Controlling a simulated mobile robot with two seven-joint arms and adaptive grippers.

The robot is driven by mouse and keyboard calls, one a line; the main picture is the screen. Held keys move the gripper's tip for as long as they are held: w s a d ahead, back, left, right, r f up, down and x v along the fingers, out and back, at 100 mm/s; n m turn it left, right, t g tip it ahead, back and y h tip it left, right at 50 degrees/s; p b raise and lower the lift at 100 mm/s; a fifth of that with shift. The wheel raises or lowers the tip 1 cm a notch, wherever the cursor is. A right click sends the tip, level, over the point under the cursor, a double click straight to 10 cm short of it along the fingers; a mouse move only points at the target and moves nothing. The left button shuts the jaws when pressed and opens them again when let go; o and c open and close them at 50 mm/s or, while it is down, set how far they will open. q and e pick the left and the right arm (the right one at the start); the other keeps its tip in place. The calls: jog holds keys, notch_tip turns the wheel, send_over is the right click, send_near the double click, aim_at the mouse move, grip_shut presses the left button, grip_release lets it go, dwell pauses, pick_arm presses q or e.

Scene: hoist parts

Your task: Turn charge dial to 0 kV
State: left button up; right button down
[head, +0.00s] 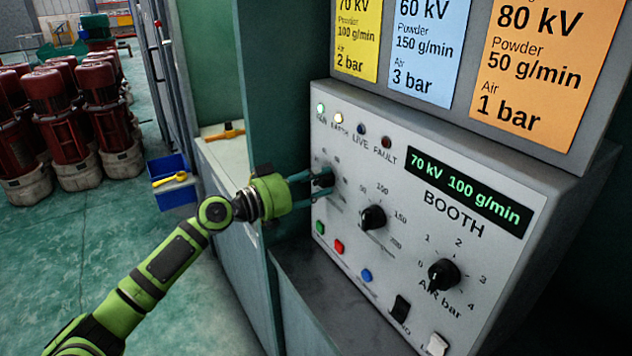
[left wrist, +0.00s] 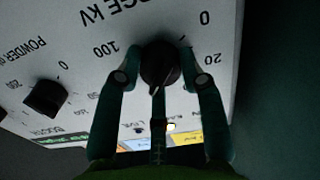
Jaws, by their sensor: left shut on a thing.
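The charge dial (head: 327,178) is a black knob at the left of the grey booth panel (head: 335,245). My left gripper (head: 313,187) comes in from the left with its fingers shut on this dial. In the left wrist view the dial (left wrist: 160,66) sits between the two fingers, upside down, with its pointer toward the bottom of the picture. Marks 0, 20 and 100 show around it; others are hidden by the fingers. The panel display (head: 468,190) reads 70 kV 100 g/min. My right gripper is not in view.
The powder dial (head: 372,217) and air dial (head: 443,273) stand to the right of the charge dial. Green, red and blue buttons and two switches lie below. Yellow, blue and orange cards (head: 540,65) hang above. A blue bin (head: 170,182) is at left.

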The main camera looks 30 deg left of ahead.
pick_arm(q)
jog(key=n, duration=0.3)
jog(key=shift+d+f+n, duration=0.15)
jog(key=shift+f+n, duration=0.1)
jog(key=shift+n, duration=0.05)
jog(key=n+p, duration=0.1)
jog(key=n, duration=0.2)
jog(key=shift+n, duration=0.4)
jog(key=n+p, duration=0.2)
jog(key=n, duration=0.1)
jog(key=shift+n, duration=0.3)
jog(key=n+p, duration=0.2)
jog(key=n, duration=0.2)
jog(key=shift+d+r+p, duration=0.1)
jog(key=shift+p, duration=0.25)
jog(key=n+p, duration=0.2)
jog(key=n, duration=0.2)
jog(key=shift+r, duration=0.1)
jog(key=n+p, duration=0.4)
jog(key=shift+r+n, duration=0.1)
jog(key=shift+n, duration=0.2)
jog(key=n+p, duration=0.3)
jog(key=n, duration=0.1)
jog(key=shift+r+n+p, duration=0.1)
jog(key=shift+n+p, duration=1.2)
jog(key=shift+n, duration=0.7)
jog(key=shift+a, duration=0.2)
